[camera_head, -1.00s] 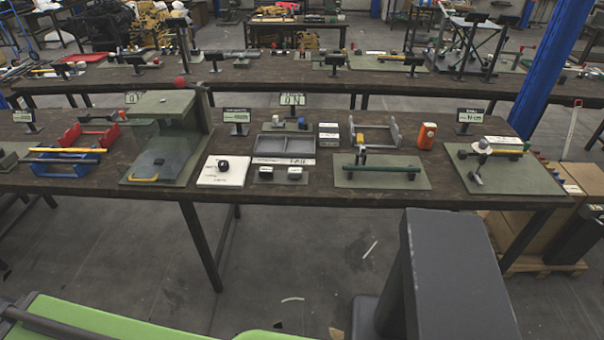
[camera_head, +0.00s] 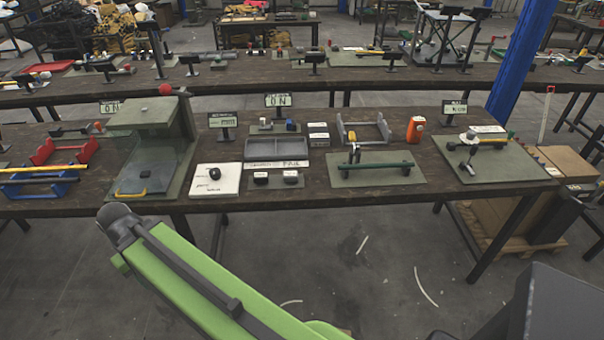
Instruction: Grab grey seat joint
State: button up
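I cannot tell for sure which part is the grey seat joint. On the near bench, a grey U-shaped bracket (camera_head: 363,133) stands behind a green-grey plate fixture (camera_head: 376,168). In front of a grey two-compartment tray (camera_head: 277,148), two small dark blocks with pale tops lie on a grey plate: a left block (camera_head: 261,178) and a right block (camera_head: 290,177). A small grey piece (camera_head: 265,124) lies behind the tray beside a blue one. My green arm link reaches up from the bottom, in front of the bench. My gripper's fingers are not visible.
A press (camera_head: 150,150) with a red knob stands left of centre on the near bench (camera_head: 225,160). Red (camera_head: 65,152) and blue (camera_head: 35,187) bins are further left. An orange device (camera_head: 415,130) and another fixture (camera_head: 485,160) are at right.

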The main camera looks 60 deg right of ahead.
aim_at(289, 176)
jog(key=u, duration=0.05)
jog(key=i, duration=1)
jog(key=z, duration=0.05)
